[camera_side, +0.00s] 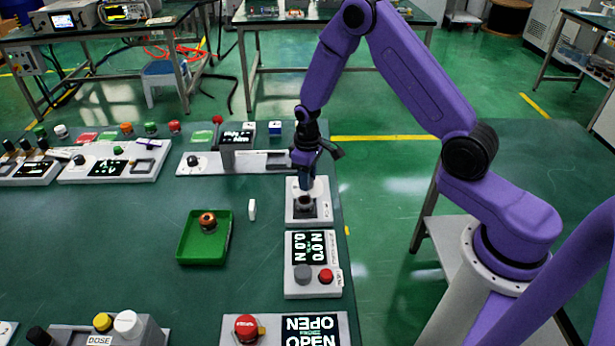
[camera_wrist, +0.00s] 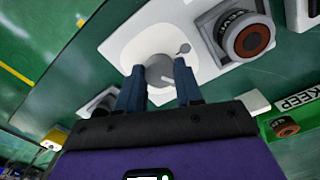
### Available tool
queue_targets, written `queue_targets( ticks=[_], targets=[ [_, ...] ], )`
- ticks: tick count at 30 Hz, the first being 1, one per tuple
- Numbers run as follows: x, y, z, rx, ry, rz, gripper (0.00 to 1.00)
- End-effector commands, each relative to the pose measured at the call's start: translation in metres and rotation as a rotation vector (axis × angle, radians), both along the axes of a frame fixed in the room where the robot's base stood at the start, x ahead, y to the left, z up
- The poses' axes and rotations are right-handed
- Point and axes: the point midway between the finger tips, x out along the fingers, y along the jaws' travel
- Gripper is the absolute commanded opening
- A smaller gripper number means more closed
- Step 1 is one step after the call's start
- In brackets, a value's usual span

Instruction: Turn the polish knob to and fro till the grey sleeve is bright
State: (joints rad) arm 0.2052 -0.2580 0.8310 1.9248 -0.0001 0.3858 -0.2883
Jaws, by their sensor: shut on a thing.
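The polish unit is a white box (camera_side: 325,208) near the table's right edge, below my gripper (camera_side: 306,186). In the wrist view, the grey polish knob (camera_wrist: 160,70) stands on the unit's white face, with a pale pointer mark on it. My gripper (camera_wrist: 160,80) has a finger on each side of the knob and is shut on it. In the side view the knob is mostly hidden behind my fingers.
A green tray (camera_side: 186,257) holds a copper-coloured ring piece (camera_side: 208,220). A small white piece (camera_side: 252,209) lies beside it. A readout box (camera_side: 313,290) with grey and red buttons stands just in front of the unit. A white device (camera_side: 225,168) stands behind. The table's middle left is clear.

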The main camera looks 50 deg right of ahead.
Motion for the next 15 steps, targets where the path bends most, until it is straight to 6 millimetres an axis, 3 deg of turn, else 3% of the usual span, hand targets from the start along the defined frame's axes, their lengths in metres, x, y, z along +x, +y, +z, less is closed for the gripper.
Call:
queue_targets(
  ticks=[15],
  targets=[
    [-0.0003, 0.0001, 0.0007, 0.000, 0.001, -0.411, 0.05]
  ],
)
